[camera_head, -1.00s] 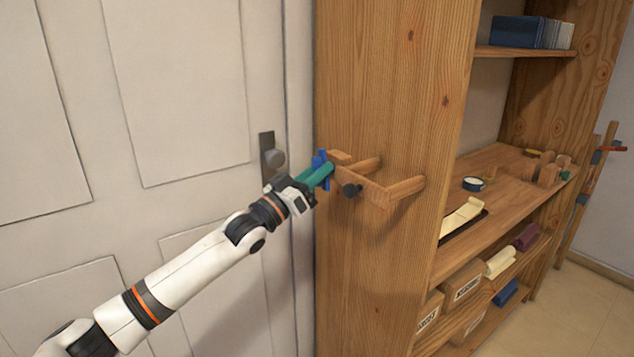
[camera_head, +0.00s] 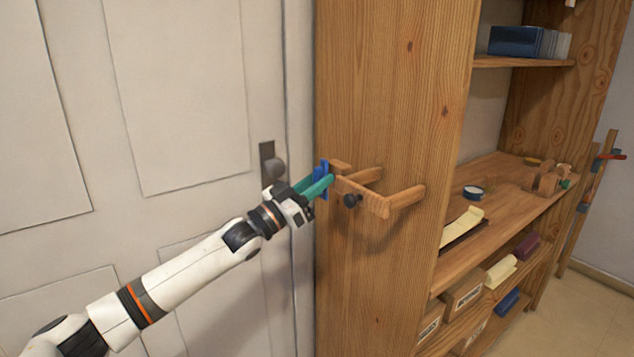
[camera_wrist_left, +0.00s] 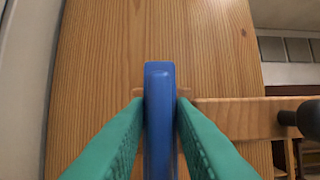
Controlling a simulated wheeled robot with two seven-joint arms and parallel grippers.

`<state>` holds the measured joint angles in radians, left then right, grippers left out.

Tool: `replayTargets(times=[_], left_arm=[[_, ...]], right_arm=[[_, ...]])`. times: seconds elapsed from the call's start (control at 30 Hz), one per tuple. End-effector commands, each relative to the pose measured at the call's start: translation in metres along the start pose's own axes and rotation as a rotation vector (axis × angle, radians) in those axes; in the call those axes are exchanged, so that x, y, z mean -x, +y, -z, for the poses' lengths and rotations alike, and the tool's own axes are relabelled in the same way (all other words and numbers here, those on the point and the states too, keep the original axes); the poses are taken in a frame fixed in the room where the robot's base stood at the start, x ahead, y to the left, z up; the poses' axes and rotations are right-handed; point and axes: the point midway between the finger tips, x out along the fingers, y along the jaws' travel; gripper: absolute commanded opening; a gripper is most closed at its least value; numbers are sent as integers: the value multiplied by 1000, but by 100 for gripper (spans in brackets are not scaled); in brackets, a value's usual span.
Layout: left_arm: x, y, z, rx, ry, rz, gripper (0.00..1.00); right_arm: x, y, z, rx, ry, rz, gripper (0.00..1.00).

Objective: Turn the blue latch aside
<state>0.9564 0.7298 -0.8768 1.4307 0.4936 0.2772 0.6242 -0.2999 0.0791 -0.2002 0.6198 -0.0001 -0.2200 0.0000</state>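The blue latch (camera_head: 321,172) is at the left end of a wooden bar in front of the wooden cabinet side. It also shows upright in the middle of the left wrist view (camera_wrist_left: 160,110). My left gripper (camera_head: 322,182) has green fingers, one on each side of the latch. In the left wrist view both fingertips (camera_wrist_left: 160,105) press close against the latch's sides, so it looks shut on it. The fingers partly hide the latch in the head view. My right gripper is in neither view.
The wooden bar (camera_head: 362,195) sits on pegs, with a dark knob (camera_head: 351,200) on its front. A grey door knob (camera_head: 275,168) on the white door (camera_head: 180,100) is close behind my left wrist. Open shelves (camera_head: 500,180) with boxes stand to the right.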

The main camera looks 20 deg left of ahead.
Motion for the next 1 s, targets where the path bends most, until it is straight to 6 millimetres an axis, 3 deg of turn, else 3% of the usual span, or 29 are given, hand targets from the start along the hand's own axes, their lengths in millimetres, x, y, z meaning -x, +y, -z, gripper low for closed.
replayTargets(times=[0.07, 0.43, 0.8, 1.0], left_arm=[[1, 0, 2, -1, 4, 0, 34], [8, 0, 2, 1, 2, 0, 34], [81, 0, 4, 0, 6, -1, 34], [111, 0, 4, 1, 4, -1, 34]], right_arm=[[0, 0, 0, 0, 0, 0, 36], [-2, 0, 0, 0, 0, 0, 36], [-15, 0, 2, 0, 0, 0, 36], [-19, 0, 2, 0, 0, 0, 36]])
